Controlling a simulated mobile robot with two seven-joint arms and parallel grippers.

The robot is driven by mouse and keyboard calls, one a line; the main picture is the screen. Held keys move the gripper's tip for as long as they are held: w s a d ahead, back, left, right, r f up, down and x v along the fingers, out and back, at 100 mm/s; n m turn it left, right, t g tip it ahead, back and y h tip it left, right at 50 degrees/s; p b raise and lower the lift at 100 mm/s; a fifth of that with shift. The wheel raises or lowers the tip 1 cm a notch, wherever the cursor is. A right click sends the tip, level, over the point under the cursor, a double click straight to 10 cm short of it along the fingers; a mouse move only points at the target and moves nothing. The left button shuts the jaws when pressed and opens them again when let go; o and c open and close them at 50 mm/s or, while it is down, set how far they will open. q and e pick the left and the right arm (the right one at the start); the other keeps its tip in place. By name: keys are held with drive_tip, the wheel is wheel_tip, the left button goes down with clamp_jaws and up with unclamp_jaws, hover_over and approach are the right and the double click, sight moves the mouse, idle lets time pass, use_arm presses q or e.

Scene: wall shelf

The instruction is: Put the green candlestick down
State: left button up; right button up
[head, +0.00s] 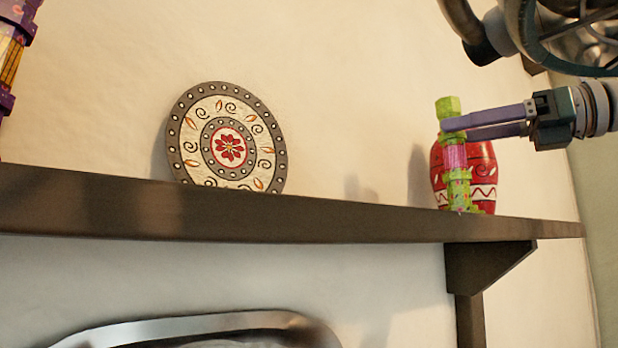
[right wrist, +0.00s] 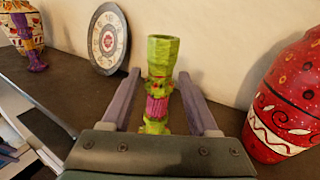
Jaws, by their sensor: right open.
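The green candlestick (head: 457,165), with a pink middle band, stands upright on the wooden shelf (head: 300,218) in the head view. It is in front of a red patterned vase. My right gripper (head: 447,128) reaches in from the right at the candlestick's upper part. In the right wrist view the candlestick (right wrist: 160,85) stands between the two purple fingers (right wrist: 160,88), with gaps on both sides. The right gripper is open. My left gripper is not in view.
The red vase (head: 483,165) stands close behind the candlestick; it is at the right in the right wrist view (right wrist: 290,100). A round decorated plate (head: 228,140) leans on the wall. A purple and yellow object (head: 8,55) is at the far left. The shelf between plate and candlestick is bare.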

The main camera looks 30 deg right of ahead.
use_arm(q)
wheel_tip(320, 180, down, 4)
drive_tip(key=b, duration=0.3)
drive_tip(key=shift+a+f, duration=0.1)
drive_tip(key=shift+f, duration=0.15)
use_arm(e)
drive_tip(key=v, duration=0.7)
drive_tip(key=shift+s, duration=0.15)
